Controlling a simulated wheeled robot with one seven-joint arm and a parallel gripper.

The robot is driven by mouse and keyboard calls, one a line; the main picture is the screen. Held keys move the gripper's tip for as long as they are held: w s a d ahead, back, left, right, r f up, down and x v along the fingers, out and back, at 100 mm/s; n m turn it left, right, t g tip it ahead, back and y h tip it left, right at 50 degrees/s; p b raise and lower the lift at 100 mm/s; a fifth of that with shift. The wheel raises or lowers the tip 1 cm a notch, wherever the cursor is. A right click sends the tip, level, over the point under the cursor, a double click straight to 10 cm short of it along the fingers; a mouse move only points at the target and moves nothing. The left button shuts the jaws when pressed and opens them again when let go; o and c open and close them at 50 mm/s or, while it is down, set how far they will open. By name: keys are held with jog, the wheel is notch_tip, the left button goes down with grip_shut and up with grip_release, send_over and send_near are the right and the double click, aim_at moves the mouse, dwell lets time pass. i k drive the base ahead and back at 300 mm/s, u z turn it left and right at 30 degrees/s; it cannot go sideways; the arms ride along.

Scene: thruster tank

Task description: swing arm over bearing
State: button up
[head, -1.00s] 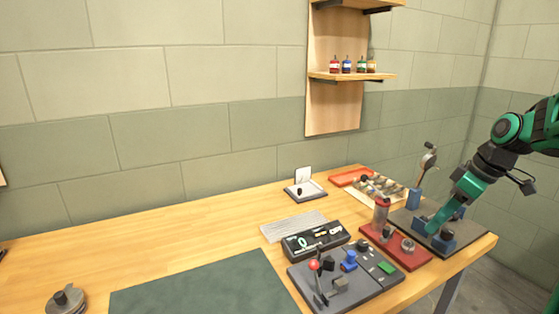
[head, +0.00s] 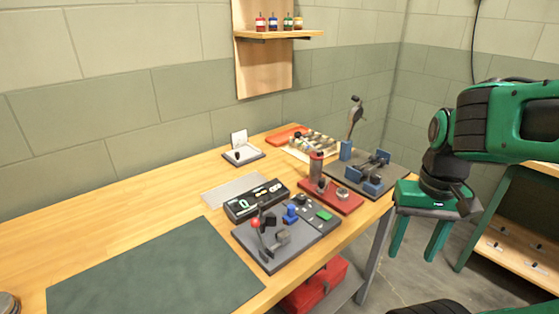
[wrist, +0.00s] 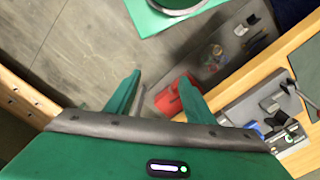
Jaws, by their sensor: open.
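My gripper (head: 415,258) hangs open with its fingers pointing down, off the right edge of the workbench. A red fixture (head: 325,202) on the bench carries an upright cylinder (head: 316,166) and a small metal ring (head: 342,194), which may be the bearing. A dark plate with blue supports (head: 372,185) holds a dark shaft-like part at the bench's right end. My gripper is to the right of both fixtures and touches neither. I cannot tell for sure which part is the bearing.
A grey control board with a red-knobbed lever (head: 256,223) and a black meter box (head: 257,200) stand left of the red fixture. A tall lever tool (head: 355,117) rises behind the blue supports. A red toolbox (head: 315,288) lies below the bench. A wooden rack (head: 513,248) stands right.

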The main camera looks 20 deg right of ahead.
aim_at(323, 183)
jog(key=z, duration=0.65)
jog(key=k, duration=0.9)
jog(key=u, duration=0.65)
jog(key=i, duration=1)
